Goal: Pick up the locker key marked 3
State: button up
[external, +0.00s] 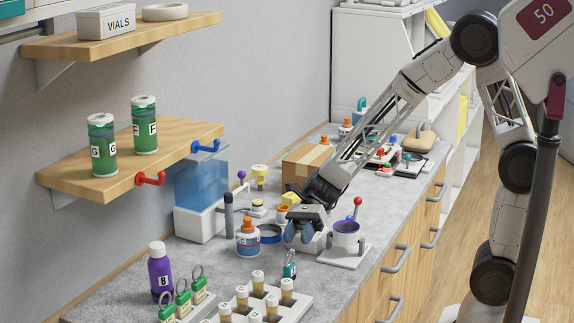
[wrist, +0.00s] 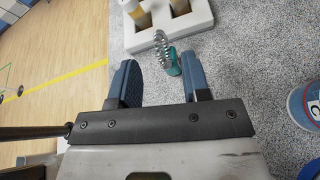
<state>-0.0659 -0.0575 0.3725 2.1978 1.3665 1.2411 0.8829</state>
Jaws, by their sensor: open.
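My gripper (external: 298,236) is open and empty, above the grey counter with its fingers pointing down. Both fingers of my gripper (wrist: 160,80) also show in the wrist view. Several green tags with metal rings (external: 183,297) stand in a row at the front left of the counter; their marks are too small to read, so I cannot tell which is the key marked 3. A small teal item (external: 290,267) lies in front of my gripper. In the wrist view the teal item (wrist: 174,62) has a silver coil and shows beyond the gap between the fingertips, nearer the right finger.
A white rack of capped vials (external: 262,300) stands near the teal item. A purple bottle (external: 160,271), an orange-capped jar (external: 248,238) and a white-based cup (external: 346,236) flank the space. A wooden shelf (external: 130,160) overhangs the left side.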

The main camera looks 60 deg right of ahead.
aim_at(290, 251)
jog(key=shift+a+f, duration=0.1)
jog(key=shift+a, duration=0.2)
jog(key=shift+x, duration=2.55)
jog(key=shift+s+d+f, duration=0.1)
grip_shut()
